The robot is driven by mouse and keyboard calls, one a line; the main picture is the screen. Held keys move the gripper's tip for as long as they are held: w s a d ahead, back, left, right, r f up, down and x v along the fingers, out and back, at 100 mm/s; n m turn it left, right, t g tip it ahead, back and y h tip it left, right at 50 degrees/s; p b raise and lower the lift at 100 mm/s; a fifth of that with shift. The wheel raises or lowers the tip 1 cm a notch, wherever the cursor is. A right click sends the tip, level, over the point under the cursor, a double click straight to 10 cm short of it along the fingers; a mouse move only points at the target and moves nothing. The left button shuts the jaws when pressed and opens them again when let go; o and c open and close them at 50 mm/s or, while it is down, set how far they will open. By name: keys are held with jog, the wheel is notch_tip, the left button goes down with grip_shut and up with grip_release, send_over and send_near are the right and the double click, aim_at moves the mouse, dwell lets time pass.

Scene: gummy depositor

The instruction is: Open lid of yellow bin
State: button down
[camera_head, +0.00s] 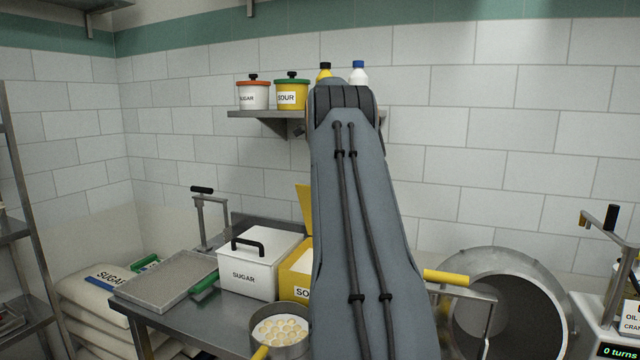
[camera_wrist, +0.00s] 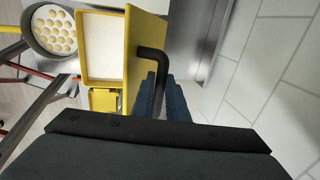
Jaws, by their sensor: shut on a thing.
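The yellow bin (camera_head: 292,283) stands on the steel table, partly hidden by my arm in the head view. In the wrist view its yellow rim (camera_wrist: 82,50) surrounds pale contents, and the opening is uncovered. Its yellow lid (camera_wrist: 140,35) stands tilted up along one side of the bin; a corner of the lid (camera_head: 304,202) shows above the bin in the head view. My gripper (camera_wrist: 164,92) is shut on the lid's black handle (camera_wrist: 152,65). The head view hides my gripper behind my arm.
A white sugar bin (camera_head: 262,276) with a closed lid stands left of the yellow bin. A round pan (camera_head: 280,338) of pale pieces is in front. A shelf (camera_head: 262,114) with tubs and bottles is on the wall behind. A large drum (camera_head: 470,265) stands at right.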

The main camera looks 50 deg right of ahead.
jog(key=shift+s+d+f, duration=0.1)
jog(key=shift+s+f, duration=0.15)
jog(key=shift+f, duration=0.25)
jog(key=c, duration=2.2)
grip_release()
jog(key=o, duration=0.5)
jog(key=shift+d, duration=0.15)
jog(key=shift+c, duration=0.2)
jog(key=shift+w+a+r, duration=0.2)
jog(key=shift+w, duration=0.05)
